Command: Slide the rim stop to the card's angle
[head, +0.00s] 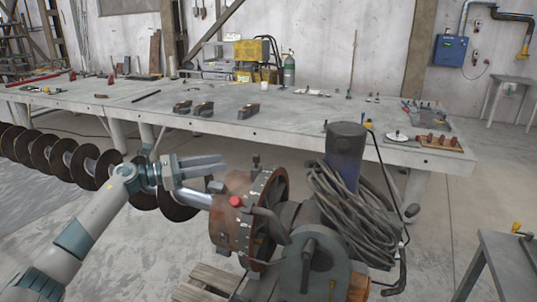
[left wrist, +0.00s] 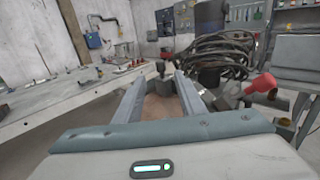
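A rusty brown drum with a flanged rim (head: 232,225) and small pale marks along its edge stands in the middle of the head view, on the positioner. A small dark block (head: 256,160) stands up at the top of the rim; I cannot tell for sure that it is the rim stop. A red knob (head: 236,201) sits on the drum's near side and also shows in the left wrist view (left wrist: 262,84). My left gripper (head: 218,181) is open and empty at the drum's upper left. In the left wrist view a dark knob (left wrist: 160,68) shows beyond and between the open fingers (left wrist: 156,84). I cannot make out the card.
A dark motor (head: 346,150) with coiled cables (head: 350,200) stands right of the drum. A long auger (head: 62,157) lies behind my left arm. A workbench (head: 300,125) with tools runs across the back. A small table (head: 505,262) stands at the lower right.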

